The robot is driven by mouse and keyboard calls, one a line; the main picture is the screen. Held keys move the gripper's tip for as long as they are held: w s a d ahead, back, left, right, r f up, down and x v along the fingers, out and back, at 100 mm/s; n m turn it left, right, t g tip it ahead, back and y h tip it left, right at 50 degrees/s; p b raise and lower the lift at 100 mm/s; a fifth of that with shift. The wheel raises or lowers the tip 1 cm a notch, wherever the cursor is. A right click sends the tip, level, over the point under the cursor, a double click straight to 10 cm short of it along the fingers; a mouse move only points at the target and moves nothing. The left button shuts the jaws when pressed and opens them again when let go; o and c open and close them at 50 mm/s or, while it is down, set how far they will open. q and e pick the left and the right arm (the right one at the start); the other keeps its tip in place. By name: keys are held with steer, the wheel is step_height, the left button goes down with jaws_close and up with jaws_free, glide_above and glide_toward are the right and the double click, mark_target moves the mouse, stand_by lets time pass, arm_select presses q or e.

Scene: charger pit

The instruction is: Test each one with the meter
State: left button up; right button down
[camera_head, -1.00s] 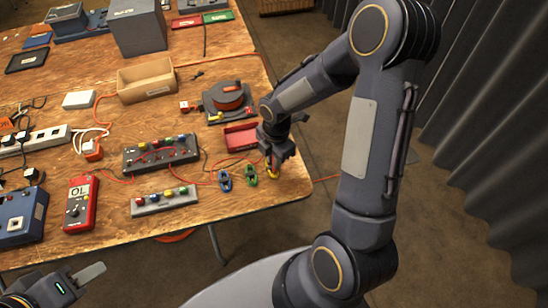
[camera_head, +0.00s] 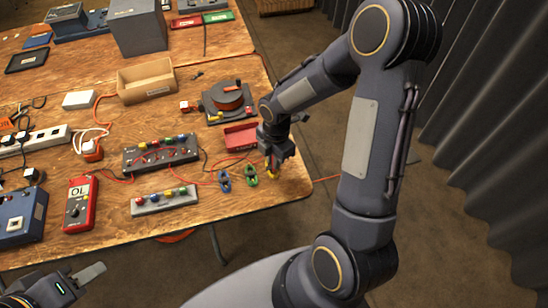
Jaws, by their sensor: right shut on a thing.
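The red handheld meter (camera_head: 78,205) lies at the front left of the table, and its display reads OL. My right gripper (camera_head: 273,171) is at the table's right front edge, shut on a small yellow clip (camera_head: 271,174) that it partly hides. A blue clip (camera_head: 225,181) and a green clip (camera_head: 251,174) lie to the left of it. A dark terminal box (camera_head: 160,153) with coloured posts and leads is at the centre, with a grey strip of coloured posts (camera_head: 164,199) in front. My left gripper (camera_head: 90,274) is low at the left, apart from the table; its opening is unclear.
A red tray (camera_head: 240,138) lies just behind my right gripper. A cable reel (camera_head: 228,97) and a wooden box (camera_head: 146,80) stand farther back. A blue device (camera_head: 20,218), a white power strip (camera_head: 30,142) and several cables crowd the left. Bare wood shows along the front edge.

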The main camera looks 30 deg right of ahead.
steer(key=shift+f+b, duration=0.7)
steer(key=shift+f, duration=0.2)
stand_by(0.9)
steer(key=c, duration=1)
jaws_free()
steer(key=shift+r+p, duration=3.15)
steer(key=shift+r, duration=0.65)
